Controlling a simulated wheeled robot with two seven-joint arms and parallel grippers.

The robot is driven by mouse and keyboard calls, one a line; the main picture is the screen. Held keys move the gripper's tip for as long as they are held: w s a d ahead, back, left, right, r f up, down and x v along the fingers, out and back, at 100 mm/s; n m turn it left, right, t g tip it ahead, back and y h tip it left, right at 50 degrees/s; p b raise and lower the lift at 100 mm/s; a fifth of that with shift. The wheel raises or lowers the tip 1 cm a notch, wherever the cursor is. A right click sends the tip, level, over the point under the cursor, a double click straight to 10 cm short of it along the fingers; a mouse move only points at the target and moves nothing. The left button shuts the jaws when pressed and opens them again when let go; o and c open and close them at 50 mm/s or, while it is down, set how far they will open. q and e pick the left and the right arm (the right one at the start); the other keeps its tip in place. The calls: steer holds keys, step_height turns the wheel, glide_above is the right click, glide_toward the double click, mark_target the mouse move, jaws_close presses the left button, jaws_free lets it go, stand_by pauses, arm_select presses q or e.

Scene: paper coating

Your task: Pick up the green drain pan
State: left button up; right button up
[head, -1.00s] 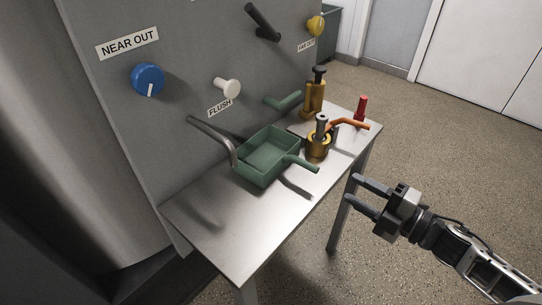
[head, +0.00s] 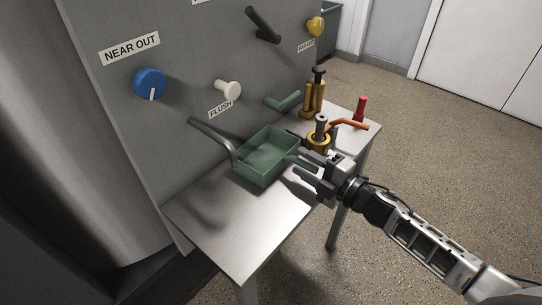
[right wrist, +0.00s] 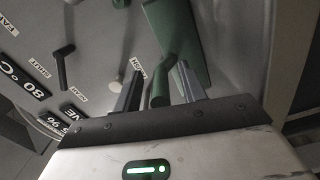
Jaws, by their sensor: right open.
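The green drain pan (head: 268,160) is a rectangular open tray on the small metal table, below a bent metal spout. Its green handle (head: 303,163) sticks out to the right, toward my right gripper. My right gripper (head: 300,164) is open, with its fingertips at the handle. In the right wrist view, the handle (right wrist: 158,88) lies between the two open fingers (right wrist: 160,85), and the pan (right wrist: 178,40) shows beyond it. I cannot tell whether either finger touches the handle. My left gripper is not in view.
The metal table (head: 235,225) has bare room at its front left. Behind the pan stand a brass fitting (head: 318,140) with an orange lever and a red-handled piece (head: 360,108). A grey panel with a blue knob (head: 150,84) and a white knob (head: 229,90) rises behind.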

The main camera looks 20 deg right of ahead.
jaws_close()
steer(key=shift+r, duration=0.1)
